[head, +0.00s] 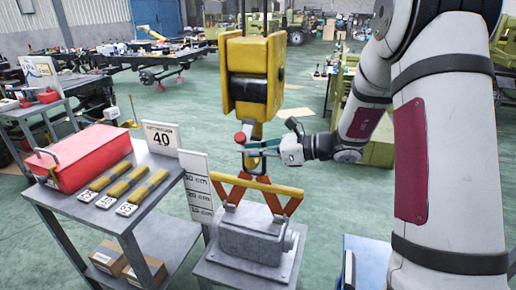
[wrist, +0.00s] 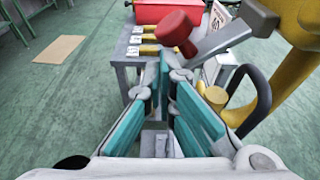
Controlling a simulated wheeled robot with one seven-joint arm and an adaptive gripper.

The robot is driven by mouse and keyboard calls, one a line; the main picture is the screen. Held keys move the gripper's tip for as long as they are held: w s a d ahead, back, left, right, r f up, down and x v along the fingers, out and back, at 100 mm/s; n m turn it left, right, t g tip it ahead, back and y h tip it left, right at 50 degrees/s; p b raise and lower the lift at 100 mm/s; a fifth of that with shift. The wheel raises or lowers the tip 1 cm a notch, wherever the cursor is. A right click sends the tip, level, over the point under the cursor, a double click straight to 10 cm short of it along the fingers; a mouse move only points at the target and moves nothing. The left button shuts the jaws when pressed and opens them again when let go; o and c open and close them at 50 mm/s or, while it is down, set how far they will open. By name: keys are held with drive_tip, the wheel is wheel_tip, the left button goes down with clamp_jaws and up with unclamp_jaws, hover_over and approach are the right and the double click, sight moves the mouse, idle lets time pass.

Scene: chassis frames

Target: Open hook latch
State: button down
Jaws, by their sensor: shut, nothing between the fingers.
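The yellow crane hook (head: 256,133) hangs below a large yellow block (head: 252,75) in the middle of the head view. Its yellow shank also fills the right of the wrist view (wrist: 291,70). A red knob (head: 240,138) on a grey lever sits at the hook's left side; in the wrist view the knob (wrist: 176,27) lies just beyond my fingertips. A dark curved bar (wrist: 262,98) stands beside the hook. My gripper (head: 247,151), with teal finger pads, is shut and empty, close to the knob. Whether it touches the lever cannot be told.
A cart at left holds a red toolbox (head: 80,158), yellow rolls with number cards, and a "40" sign (head: 161,138). A height scale (head: 197,188) stands beside it.

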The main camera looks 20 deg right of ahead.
wheel_tip(320, 180, up, 7)
drive_tip(key=m+g+y+p, duration=0.1)
drive_tip(key=m+p, duration=0.4)
drive_tip(key=m, duration=0.1)
drive_tip(key=shift+r+g+y, duration=0.15)
drive_tip(key=shift+g+y, duration=0.25)
idle(0.4)
